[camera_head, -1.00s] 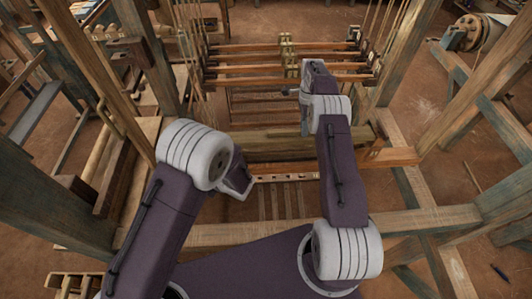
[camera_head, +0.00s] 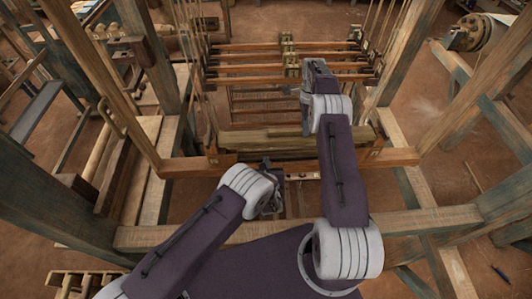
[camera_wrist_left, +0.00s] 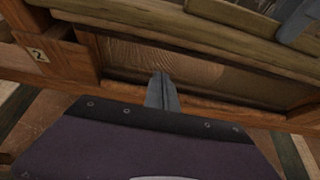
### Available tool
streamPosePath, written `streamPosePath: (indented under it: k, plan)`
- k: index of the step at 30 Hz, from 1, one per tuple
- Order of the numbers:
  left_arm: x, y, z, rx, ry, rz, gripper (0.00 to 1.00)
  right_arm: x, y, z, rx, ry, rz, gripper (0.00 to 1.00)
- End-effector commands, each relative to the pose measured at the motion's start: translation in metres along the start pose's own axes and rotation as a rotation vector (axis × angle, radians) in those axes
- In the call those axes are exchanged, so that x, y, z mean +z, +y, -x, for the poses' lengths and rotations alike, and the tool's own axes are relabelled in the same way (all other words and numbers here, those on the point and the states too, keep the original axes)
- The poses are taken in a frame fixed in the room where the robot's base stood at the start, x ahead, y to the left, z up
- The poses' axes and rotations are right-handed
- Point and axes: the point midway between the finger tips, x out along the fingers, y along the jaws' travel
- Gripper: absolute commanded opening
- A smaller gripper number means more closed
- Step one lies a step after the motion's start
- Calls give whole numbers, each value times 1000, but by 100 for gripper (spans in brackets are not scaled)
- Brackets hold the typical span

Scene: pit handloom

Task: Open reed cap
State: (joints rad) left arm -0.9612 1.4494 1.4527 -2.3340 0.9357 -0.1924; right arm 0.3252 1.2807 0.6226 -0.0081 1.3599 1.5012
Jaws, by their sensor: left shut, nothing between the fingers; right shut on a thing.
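The reed cap, a greenish-brown wooden bar (camera_head: 255,141), lies across the loom's middle above a reddish-brown beam (camera_head: 195,167). In the left wrist view the cap (camera_wrist_left: 190,42) runs across the top, with a brownish reed panel (camera_wrist_left: 200,70) below it. My left gripper (camera_head: 268,163) is at the front of the beam, left of my right arm. Its shut, empty fingertips (camera_wrist_left: 160,78) point at the panel below the cap; I cannot tell whether they touch. My right gripper (camera_wrist_left: 297,22) is shut on the reed cap; its fingertips are partly hidden.
Thick loom posts (camera_head: 95,80) stand left and right. A front crossbeam (camera_head: 165,237) lies below my arms.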

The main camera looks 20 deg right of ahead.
Motion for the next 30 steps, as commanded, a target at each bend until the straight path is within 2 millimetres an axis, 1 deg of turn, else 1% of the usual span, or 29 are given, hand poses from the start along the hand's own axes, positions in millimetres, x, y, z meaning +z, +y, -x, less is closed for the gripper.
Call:
streamPosePath:
  k: [1, 3, 6, 11, 15, 23, 30]
  plan:
    - [0, 1, -11, 2, -2, 3, 0, -2, -1, 2, -6, 4, -1, 0]
    - [0, 2, -25, 3, -1, 3, 0, -2, -1, 2, -6, 4, -1, 0]
    - [19, -1, -18, -1, -2, 1, 0, -2, -1, 2, -6, 5, -1, 0]
    - [34, 0, -12, 0, -1, 0, 0, -2, -1, 2, -7, 5, -1, 0]
    - [38, 0, -10, 1, 1, 0, 0, -2, -1, 2, -6, 5, -1, 0]
    - [38, 0, -10, 1, 1, 0, 0, -2, -1, 2, -6, 4, -1, 0]
    - [54, 0, -5, 1, 55, 2, 0, -2, -1, 2, -6, 4, -1, 0]
